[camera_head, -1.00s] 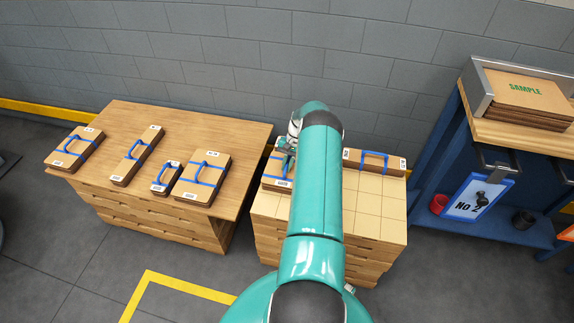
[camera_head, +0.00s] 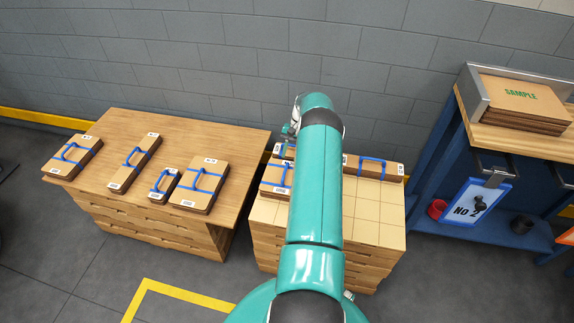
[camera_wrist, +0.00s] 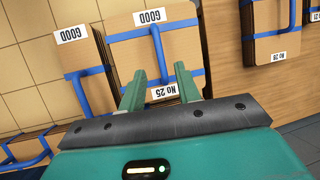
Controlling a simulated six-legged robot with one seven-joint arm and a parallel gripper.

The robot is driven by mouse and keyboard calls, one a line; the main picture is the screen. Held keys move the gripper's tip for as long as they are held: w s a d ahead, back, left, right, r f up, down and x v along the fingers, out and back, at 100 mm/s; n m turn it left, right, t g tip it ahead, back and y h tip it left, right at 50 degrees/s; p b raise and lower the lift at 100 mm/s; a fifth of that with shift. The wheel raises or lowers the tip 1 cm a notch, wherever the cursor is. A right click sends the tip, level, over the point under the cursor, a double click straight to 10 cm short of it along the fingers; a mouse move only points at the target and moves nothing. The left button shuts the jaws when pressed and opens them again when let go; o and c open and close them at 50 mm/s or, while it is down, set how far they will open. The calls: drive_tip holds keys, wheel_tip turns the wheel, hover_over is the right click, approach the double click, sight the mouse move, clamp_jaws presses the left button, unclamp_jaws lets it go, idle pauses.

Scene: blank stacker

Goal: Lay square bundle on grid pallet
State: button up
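The grid pallet (camera_head: 375,212) stands in the centre, partly hidden behind my arm. A roughly square cardboard bundle with a blue strap (camera_head: 275,176) lies flat at its left edge. In the wrist view this bundle (camera_wrist: 175,45) shows GOOD and No 25 labels. My gripper (camera_wrist: 160,86) is open and empty, its two fingers parted over the No 25 end. In the head view it (camera_head: 290,130) is above the pallet's back left, mostly hidden by my arm. A narrower GOOD bundle (camera_wrist: 88,80) lies beside it.
Another strapped bundle (camera_head: 375,167) lies along the pallet's back right. The wooden table (camera_head: 120,125) at left holds several strapped bundles, with a gap between table and pallet. A blue bench (camera_head: 500,235) with a SAMPLE stack (camera_head: 522,97) stands at right. The pallet's front right is clear.

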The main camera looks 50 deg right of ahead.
drive_tip(key=shift+v, duration=1.75)
drive_tip(key=w+a+r+n+h, duration=0.1)
drive_tip(key=w+a+r+n, duration=0.1)
drive_tip(key=w+a+r, duration=0.45)
drive_tip(key=w+a+r+n+h, duration=0.15)
drive_tip(key=a+r, duration=0.25)
drive_tip(key=r, duration=0.5)
drive_tip(key=w+a+r+n+h, duration=0.2)
drive_tip(key=a+r+n, duration=0.1)
drive_tip(key=a+r, duration=1.35)
drive_tip(key=s+a+r+n+t, duration=0.1)
drive_tip(key=s+a+r, duration=0.15)
drive_tip(key=a, duration=0.25)
drive_tip(key=s+a+r+n+t+h, duration=0.1)
drive_tip(key=s+a+r, duration=0.15)
drive_tip(key=a, duration=0.35)
drive_tip(key=s+a+r+n+t, duration=0.1)
drive_tip(key=s+a+r, duration=0.1)
drive_tip(key=s+a, duration=0.25)
drive_tip(key=s+a+f+n+t, duration=0.1)
drive_tip(key=s+a+n+t, duration=0.1)
drive_tip(key=s+a, duration=0.9)
drive_tip(key=s+n, duration=0.1)
drive_tip(key=s, duration=0.2)
drive_tip(key=shift+s+a+f, duration=0.15)
drive_tip(key=shift+a+f, duration=0.05)
drive_tip(key=shift+f, duration=0.1)
